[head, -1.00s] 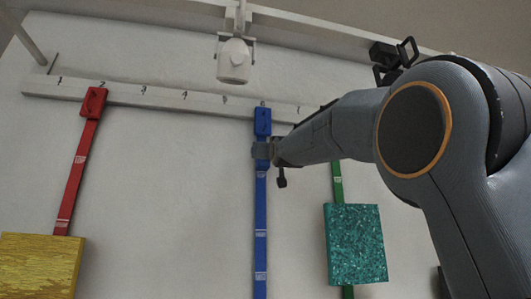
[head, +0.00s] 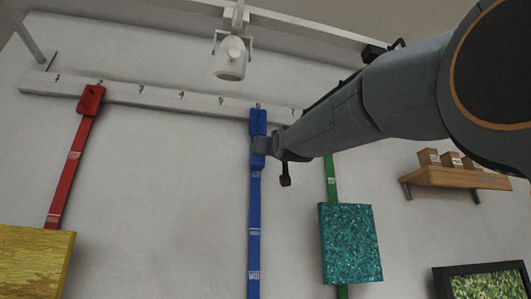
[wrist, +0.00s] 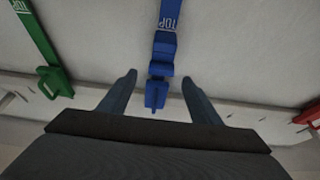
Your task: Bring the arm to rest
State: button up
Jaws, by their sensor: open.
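My gripper (wrist: 160,82) is open in the wrist view, its two fingers apart on either side of the blue strap's top end. In the head view my gripper (head: 262,147) is in front of the blue strap (head: 254,220), just below its blue hanger block (head: 258,121). The strap hangs from the white rail on the wall and also shows in the wrist view (wrist: 166,45). Nothing is held between the fingers. I cannot tell how far the fingertips are from the strap.
A numbered white rail (head: 150,97) crosses the wall. A red strap (head: 72,165) with a yellow panel (head: 35,262) hangs left, and a green strap (head: 331,178) with a teal panel (head: 350,243) hangs right. A white lamp (head: 231,58) is above. A wooden shelf (head: 455,177) holds small boxes.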

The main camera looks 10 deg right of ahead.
dwell(0.4)
jog(key=w+f+g, duration=0.2)
jog(key=f+g, duration=0.3)
jog(key=f, duration=1.9)
jog(key=w+f+g, duration=0.2)
jog(key=f+g, duration=0.3)
jog(key=f, duration=2)
jog(key=s+f+g+b, duration=0.1)
jog(key=s+f+g, duration=0.2)
jog(key=s+f, duration=0.5)
jog(key=s+f+g, duration=0.2)
jog(key=s+f, duration=0.1)
jog(key=f, duration=0.9)
jog(key=s+f+g, duration=0.6)
jog(key=s+f, duration=1)
jog(key=s, duration=0.4)
jog(key=shift+s+d+f, duration=0.25)
jog(key=shift+s+d, duration=0.1)
jog(key=shift+d, duration=0.1)
